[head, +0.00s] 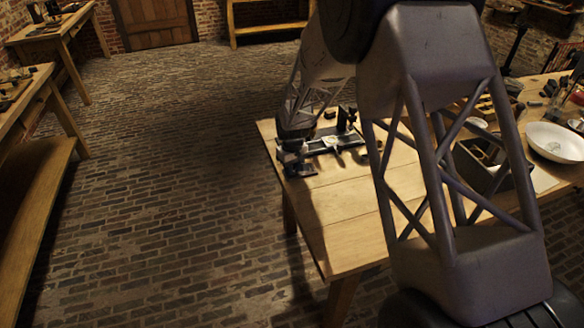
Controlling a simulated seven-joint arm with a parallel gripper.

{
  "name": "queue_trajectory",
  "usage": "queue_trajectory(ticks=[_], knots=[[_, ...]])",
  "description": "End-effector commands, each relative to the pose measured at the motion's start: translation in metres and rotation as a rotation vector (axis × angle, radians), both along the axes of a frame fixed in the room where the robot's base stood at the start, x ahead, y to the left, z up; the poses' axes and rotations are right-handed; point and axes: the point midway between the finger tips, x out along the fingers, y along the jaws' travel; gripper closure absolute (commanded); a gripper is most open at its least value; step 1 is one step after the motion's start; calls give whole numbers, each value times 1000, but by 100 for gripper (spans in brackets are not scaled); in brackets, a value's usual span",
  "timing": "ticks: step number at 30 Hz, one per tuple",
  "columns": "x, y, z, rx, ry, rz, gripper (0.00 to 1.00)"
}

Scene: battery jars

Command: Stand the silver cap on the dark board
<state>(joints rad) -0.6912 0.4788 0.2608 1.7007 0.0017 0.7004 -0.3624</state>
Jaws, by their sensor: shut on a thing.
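My gripper (296,168) is low over the left end of the wooden table, small and dark in the head view. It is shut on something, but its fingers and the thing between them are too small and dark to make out. Just right of it lies a long dark piece (352,140), which looks like the dark board, with dark upright parts at its far right end. A small pale, shiny patch (333,141) shows at its middle. I cannot tell whether this is the silver cap or part of the board.
The wooden table (330,222) is bare along its near left side. My arm hides much of its middle. On the right are a dark open box (483,165), a white bowl (556,142) and a wooden tray (484,108). Brick floor lies left of the table.

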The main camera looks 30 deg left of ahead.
Motion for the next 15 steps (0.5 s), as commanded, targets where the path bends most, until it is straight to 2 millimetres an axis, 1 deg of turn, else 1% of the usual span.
queue_trajectory(ticks=[2,3,8,15], knots=[[0,0,-2,0,0,0,100],[0,0,-3,0,0,0,73],[0,0,-2,0,0,0,49],[0,0,-2,0,0,0,49]])
